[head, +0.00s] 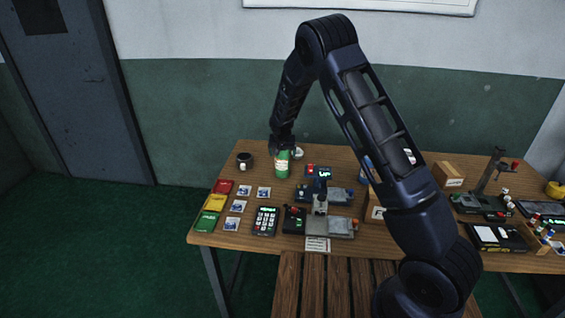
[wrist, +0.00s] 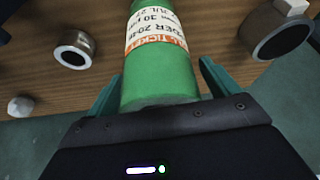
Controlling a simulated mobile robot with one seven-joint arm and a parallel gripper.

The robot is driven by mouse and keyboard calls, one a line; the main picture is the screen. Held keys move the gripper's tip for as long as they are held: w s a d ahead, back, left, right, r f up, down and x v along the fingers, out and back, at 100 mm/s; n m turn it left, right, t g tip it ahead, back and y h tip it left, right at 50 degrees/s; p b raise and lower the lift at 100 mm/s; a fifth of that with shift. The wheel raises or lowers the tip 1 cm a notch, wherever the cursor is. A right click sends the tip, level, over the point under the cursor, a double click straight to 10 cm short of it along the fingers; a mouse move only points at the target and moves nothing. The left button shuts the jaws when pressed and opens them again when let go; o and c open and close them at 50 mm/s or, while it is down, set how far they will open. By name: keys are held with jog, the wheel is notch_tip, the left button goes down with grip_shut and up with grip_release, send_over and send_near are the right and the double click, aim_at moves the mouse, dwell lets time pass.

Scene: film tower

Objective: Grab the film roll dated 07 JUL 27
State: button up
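A green cylinder with a white and orange label (head: 282,168) stands near the back of the wooden table. In the wrist view the green cylinder (wrist: 160,75) fills the middle. In the wrist view my gripper (wrist: 160,85) has one teal finger on each side of the cylinder, with a narrow gap visible at least on the right.
Red, yellow and green packs (head: 214,202), several photo cards and a keypad (head: 265,221) lie in front. Splicer-like devices (head: 330,225) occupy the middle.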

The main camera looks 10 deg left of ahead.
jog(key=c, duration=1.2)
jog(key=shift+c, duration=0.2)
jog(key=shift+r, duration=0.15)
